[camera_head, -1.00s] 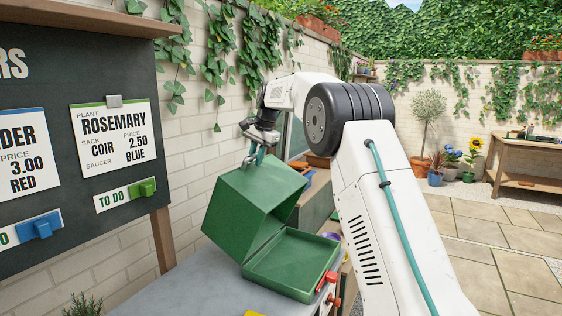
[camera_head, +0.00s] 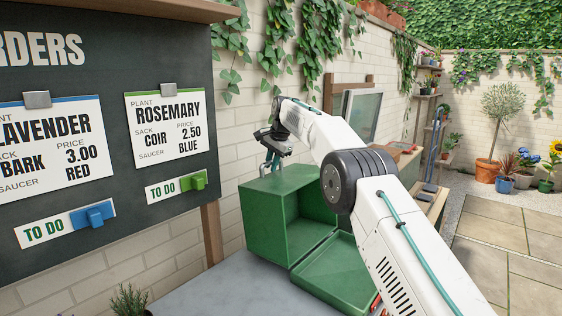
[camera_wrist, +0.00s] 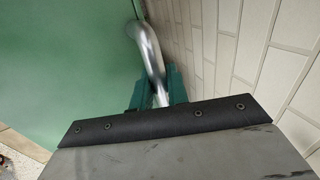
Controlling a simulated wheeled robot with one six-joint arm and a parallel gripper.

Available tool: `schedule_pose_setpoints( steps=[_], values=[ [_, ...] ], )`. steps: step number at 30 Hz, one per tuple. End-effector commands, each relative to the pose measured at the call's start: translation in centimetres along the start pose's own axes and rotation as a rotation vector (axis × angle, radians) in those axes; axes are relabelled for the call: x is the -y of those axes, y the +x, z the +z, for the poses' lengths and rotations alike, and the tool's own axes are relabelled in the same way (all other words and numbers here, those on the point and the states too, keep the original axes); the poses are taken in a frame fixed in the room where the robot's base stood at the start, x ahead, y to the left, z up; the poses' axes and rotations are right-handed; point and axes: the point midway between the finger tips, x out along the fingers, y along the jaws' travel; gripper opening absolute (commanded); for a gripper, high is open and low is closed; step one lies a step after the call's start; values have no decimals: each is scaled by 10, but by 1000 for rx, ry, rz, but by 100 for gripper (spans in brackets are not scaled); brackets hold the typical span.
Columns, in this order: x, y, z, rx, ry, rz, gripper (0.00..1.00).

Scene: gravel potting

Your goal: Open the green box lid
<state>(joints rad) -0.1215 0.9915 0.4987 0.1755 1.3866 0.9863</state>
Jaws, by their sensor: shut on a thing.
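The green box (camera_head: 262,212) stands open on the grey bench. Its deep half is up on edge, with its hollow inside facing right. Its shallow half (camera_head: 345,272) lies to the right, joined along the lower edge. I cannot tell which half is the lid. My gripper (camera_head: 273,163) is at the top of the deep half, shut on a metal handle. In the wrist view the bent silver handle (camera_wrist: 148,48) runs between the teal fingers, beside the green panel (camera_wrist: 70,60). The far side of the box is hidden.
A brick wall (camera_head: 235,170) is close behind the box and gripper. The order board (camera_head: 100,120) stands at left. The grey bench top (camera_head: 225,290) is clear in front of the box. A small plant (camera_head: 130,300) is at the bottom edge.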

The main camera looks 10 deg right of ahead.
Motion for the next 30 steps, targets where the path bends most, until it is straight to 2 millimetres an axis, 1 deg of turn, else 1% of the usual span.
schedule_pose_setpoints(
  steps=[1, 11, 12, 14, 23, 26, 30],
  values=[
    [2, 0, 3, 3, -2, -2, 0],
    [2, 0, 2, 1, -1, -1, 0],
    [2, 0, 2, 1, -1, -1, 19],
    [2, 0, 2, 1, -1, -1, 36],
    [2, -1, 1, 0, -2, -1, 36],
    [2, -10, 1, -1, -2, -3, 36],
    [3, -34, 2, -2, -3, -4, 36]
  ],
)
